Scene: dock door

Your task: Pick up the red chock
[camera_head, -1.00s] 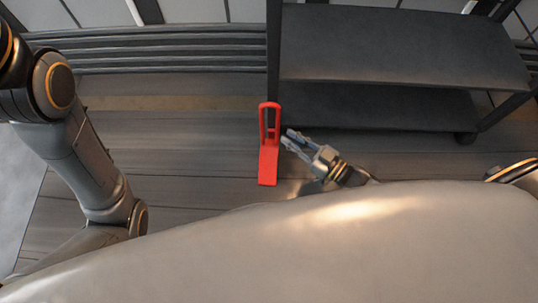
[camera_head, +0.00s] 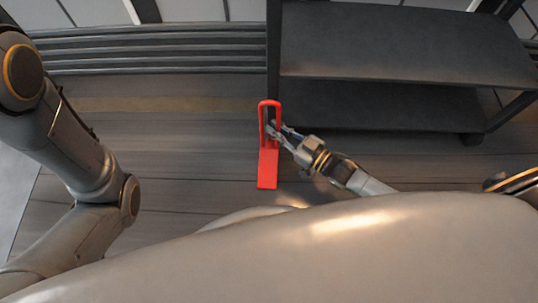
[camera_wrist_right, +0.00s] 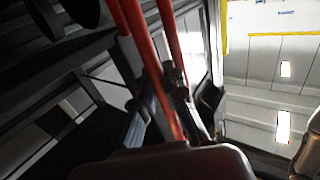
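The red chock (camera_head: 268,168) stands on the floor near the left leg of the dark shelf, with its tall loop handle at the far end. My right gripper (camera_head: 274,133) reaches in from the right, with its fingertips at the handle. In the right wrist view, the red handle bars (camera_wrist_right: 146,52) run down past the fingers. The fingers (camera_wrist_right: 158,110) stand apart, with one red bar between them. The right finger looks close to the bar; I cannot tell if it touches. My left gripper is out of view; only my left arm shows.
The dark two-level shelf (camera_head: 400,45) stands just behind and right of the chock. Dark horizontal rails (camera_head: 150,55) run along the wall. The plank floor (camera_head: 185,150) left of the chock is clear.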

